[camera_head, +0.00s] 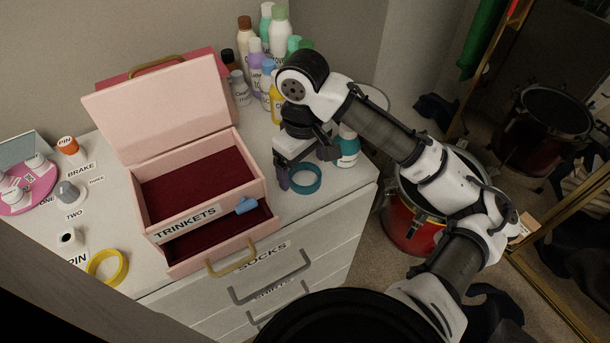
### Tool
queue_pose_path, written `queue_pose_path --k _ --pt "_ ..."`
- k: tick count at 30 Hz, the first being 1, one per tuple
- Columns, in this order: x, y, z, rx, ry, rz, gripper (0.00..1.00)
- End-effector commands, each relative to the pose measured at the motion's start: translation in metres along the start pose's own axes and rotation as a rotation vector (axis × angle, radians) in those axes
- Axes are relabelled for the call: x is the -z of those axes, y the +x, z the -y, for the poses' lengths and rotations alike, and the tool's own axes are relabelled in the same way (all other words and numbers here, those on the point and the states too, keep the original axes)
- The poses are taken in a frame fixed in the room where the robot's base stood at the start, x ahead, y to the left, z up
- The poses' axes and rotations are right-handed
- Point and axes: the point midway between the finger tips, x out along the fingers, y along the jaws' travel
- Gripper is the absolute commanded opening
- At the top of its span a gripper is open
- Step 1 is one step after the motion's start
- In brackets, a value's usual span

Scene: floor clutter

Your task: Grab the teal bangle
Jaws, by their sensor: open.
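The teal bangle (304,191) lies flat on the white dresser top, to the right of the pink trinket box and close to the dresser's right side. My gripper (284,184) points down at the bangle's left side. It is open, with one finger showing at the bangle's left edge. The other finger is mostly hidden by the gripper body, so I cannot tell whether a finger is inside the ring or touching it.
The pink box (195,222) labelled TRINKETS has its lid up and lower drawer pulled out. Several bottles (262,60) stand behind my gripper, and a teal bottle (347,148) is close on its right. A yellow bangle (107,268) lies at the front left.

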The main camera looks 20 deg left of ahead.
Motion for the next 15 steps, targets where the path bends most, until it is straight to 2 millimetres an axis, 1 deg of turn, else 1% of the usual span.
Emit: queue_pose_path --k 1,4,12,15 --pt "0.0 0.008 0.0 0.003 0.002 0.0 0.88" --pt "0.0 0.017 0.0 0.001 0.002 0.0 0.88" --pt "0.001 0.019 -0.001 -0.001 0.001 0.0 0.88" --pt "0.001 0.019 -0.001 -0.001 0.001 0.0 0.75"
